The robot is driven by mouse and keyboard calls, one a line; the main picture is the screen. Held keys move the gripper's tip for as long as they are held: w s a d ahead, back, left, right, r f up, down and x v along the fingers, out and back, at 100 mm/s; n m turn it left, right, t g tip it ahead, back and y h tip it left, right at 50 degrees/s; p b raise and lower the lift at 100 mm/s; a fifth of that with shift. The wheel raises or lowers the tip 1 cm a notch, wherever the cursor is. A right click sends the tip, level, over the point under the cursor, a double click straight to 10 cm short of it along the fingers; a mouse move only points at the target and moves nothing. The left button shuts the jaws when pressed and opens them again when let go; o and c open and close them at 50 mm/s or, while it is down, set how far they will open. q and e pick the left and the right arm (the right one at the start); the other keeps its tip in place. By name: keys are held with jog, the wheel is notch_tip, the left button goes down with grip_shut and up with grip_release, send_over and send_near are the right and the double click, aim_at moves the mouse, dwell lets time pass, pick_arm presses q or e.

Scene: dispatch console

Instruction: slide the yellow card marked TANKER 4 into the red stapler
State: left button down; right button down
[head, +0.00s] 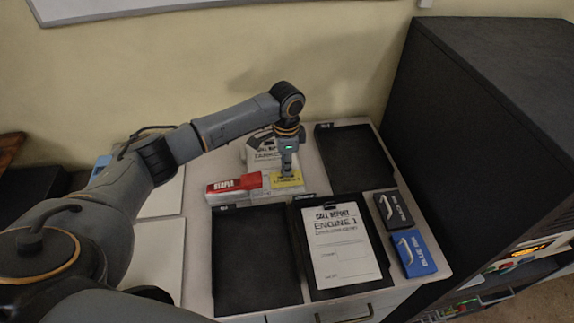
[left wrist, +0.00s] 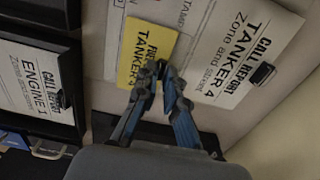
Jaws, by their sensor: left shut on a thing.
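The red stapler (head: 234,187), marked STAPLE, lies in the middle of the desk in the head view. My left gripper (head: 287,173) points down just right of it, shut on the yellow card (head: 288,180). In the left wrist view the fingertips (left wrist: 154,72) pinch the lower right edge of the yellow card (left wrist: 146,48), whose text reads TANKER, partly hidden by the fingers. The card is apart from the stapler's red body. I cannot tell whether it touches the pale surface below. My right gripper is not in view.
Black trays (head: 252,262) lie in front and back right (head: 355,152); one holds the ENGINE 1 report (head: 341,245). A blue box (head: 413,252) and black box (head: 394,211) sit right, beside a tall dark cabinet (head: 470,130).

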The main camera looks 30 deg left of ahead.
aim_at(271, 174)
pick_arm(q)
jog(key=shift+a+p, duration=0.1)
jog(key=shift+p, duration=0.2)
jog(key=shift+s+f, duration=0.1)
jog(key=shift+f, duration=0.05)
jog(key=shift+a, duration=0.1)
dwell(0.6)
jog(key=shift+s+a+p, duration=0.1)
jog(key=shift+a+p, duration=0.05)
jog(key=shift+p, duration=0.3)
jog(key=shift+s+a+p, duration=0.45)
jog(key=shift+a+p, duration=0.15)
jog(key=shift+p, duration=0.15)
jog(key=shift+s+a+p, duration=0.5)
jog(key=shift+a+p, duration=0.05)
jog(key=shift+p, duration=0.05)
jog(key=shift+s+a+p, duration=0.15)
jog(key=shift+a+p, duration=0.15)
jog(key=shift+p, duration=0.05)
jog(key=shift+s+a+p, duration=0.25)
jog(key=shift+a+p, duration=0.05)
jog(key=shift+a, duration=0.05)
